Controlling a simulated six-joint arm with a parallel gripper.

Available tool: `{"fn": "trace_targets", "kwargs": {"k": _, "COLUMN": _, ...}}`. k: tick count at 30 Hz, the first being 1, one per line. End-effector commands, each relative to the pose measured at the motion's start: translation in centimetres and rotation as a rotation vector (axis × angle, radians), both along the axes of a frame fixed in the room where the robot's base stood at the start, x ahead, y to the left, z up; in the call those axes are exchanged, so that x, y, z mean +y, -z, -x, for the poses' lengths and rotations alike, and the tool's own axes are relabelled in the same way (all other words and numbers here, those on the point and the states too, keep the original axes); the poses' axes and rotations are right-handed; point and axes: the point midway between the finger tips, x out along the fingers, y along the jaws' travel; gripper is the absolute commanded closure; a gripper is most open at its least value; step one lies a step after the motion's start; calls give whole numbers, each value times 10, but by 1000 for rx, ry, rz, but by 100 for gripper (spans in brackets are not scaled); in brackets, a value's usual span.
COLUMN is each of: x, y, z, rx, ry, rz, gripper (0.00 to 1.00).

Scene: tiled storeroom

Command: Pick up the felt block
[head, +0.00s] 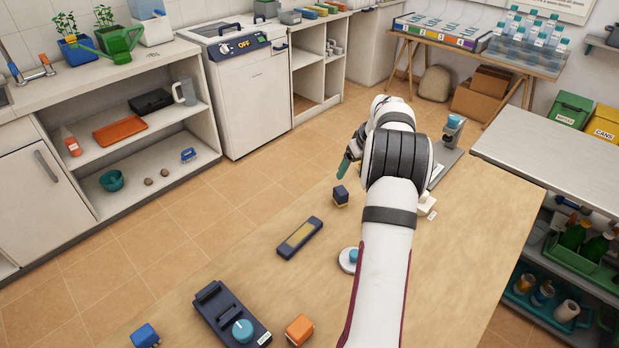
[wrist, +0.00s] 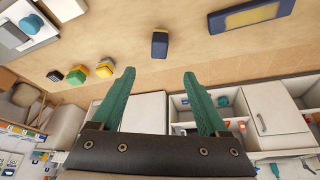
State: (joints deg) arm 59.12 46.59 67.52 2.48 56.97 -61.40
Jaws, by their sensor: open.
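A small dark blue block with a pale yellowish lower part (head: 340,196), which I take to be the felt block, stands on the wooden table (head: 470,250) near its left edge. It also shows in the wrist view (wrist: 160,43), dark with a yellow band, in line with the gap between my fingertips and apart from them. My gripper (head: 346,168) has teal fingers, one clearly visible in the head view just above the block in the picture. In the wrist view my gripper (wrist: 160,75) is open with nothing between its fingers. My arm hides part of the table.
A long dark blue holder with a yellow inset (head: 300,238) lies near the block. A white disc with a blue knob (head: 350,260), an orange block (head: 299,329), a blue block (head: 145,336) and a dark knobbed device (head: 232,316) are nearer. Bare wood surrounds the block.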

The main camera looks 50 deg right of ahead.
Motion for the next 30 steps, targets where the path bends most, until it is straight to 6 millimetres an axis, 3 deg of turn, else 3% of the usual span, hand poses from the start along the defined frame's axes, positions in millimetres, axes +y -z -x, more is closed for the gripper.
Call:
{"fn": "trace_targets", "kwargs": {"k": 9, "x": -12, "y": 78, "z": -28, "rx": 2, "ry": -2, "rz": -3, "gripper": 22}}
{"fn": "trace_targets", "kwargs": {"k": 14, "x": -15, "y": 97, "z": -36, "rx": 1, "ry": -1, "rz": 0, "gripper": 22}}
{"fn": "trace_targets", "kwargs": {"k": 21, "x": -21, "y": 140, "z": -48, "rx": 2, "ry": -1, "rz": -1, "gripper": 22}}
{"fn": "trace_targets", "kwargs": {"k": 29, "x": -22, "y": 145, "z": -50, "rx": 1, "ry": -1, "rz": -1, "gripper": 22}}
{"fn": "trace_targets", "kwargs": {"k": 30, "x": -22, "y": 145, "z": -50, "rx": 1, "ry": -1, "rz": -1, "gripper": 28}}
